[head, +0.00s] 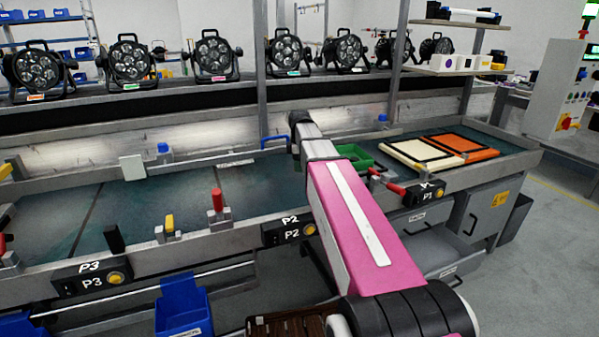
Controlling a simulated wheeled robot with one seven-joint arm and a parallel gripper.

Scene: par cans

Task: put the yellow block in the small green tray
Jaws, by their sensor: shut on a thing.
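The small green tray (364,161) sits on the bench, just right of the far part of my arm, which hides its left side. I cannot make out the yellow block on the bench. My arm reaches from the lower right up over the bench. Its far end is a dark joint, and my gripper does not show, so its relation to the tray and block cannot be seen.
An orange panel (465,147) and a cream panel (421,153) lie right of the tray. Several par cans (212,56) line the shelf behind. The bench's left part is mostly clear.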

